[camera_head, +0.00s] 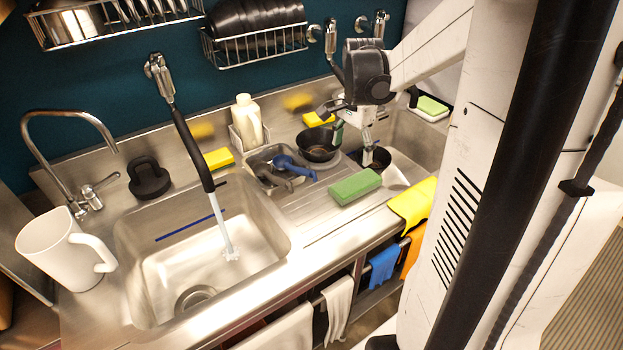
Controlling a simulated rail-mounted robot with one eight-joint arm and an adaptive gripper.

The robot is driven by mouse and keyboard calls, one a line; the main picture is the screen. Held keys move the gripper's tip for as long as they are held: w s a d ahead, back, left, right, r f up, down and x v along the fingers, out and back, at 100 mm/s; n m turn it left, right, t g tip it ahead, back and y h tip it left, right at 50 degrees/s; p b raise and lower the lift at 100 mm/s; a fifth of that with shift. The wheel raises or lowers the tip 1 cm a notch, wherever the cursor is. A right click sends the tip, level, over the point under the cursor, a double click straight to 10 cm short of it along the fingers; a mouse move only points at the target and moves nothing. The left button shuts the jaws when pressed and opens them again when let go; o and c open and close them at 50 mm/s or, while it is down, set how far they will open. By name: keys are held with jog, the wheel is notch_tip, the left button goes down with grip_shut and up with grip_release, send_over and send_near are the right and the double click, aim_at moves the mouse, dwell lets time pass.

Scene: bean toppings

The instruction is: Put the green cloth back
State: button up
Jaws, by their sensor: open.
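A green block, like a thick folded cloth or sponge (355,187), lies on the ribbed drainboard near the right basin. A small dark green piece (338,132) shows beside my gripper; I cannot tell what it is. My gripper (353,132) is open and points down above the back of the drainboard, behind the green block and apart from it. Its fingertips are close to a dark pan (318,144) and a dark cup (376,158); whether they touch anything is unclear.
A yellow cloth (413,204) drapes over the counter's front edge. Blue (383,265) and white (338,306) cloths hang below. A tray with blue-handled utensils (292,166) stands left of the pan. Water runs into the left basin (180,265). A white jug (60,250) stands far left.

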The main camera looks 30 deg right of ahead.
jog(key=s+a+r+n+t, duration=0.2)
jog(key=s+a+n, duration=0.2)
jog(key=a, duration=0.5)
jog(key=s+a+r+n+t, duration=0.2)
jog(key=s+a+r+n, duration=0.1)
jog(key=a+n, duration=0.4)
jog(key=s+a+r+n+t, duration=0.2)
jog(key=s+a+n, duration=0.3)
jog(key=a, duration=0.6)
jog(key=shift+r+n+t, duration=0.25)
jog(key=shift+n+t, duration=0.05)
jog(key=shift+n, duration=0.1)
notch_tip(320, 180, down, 3)
jog(key=b, duration=0.3)
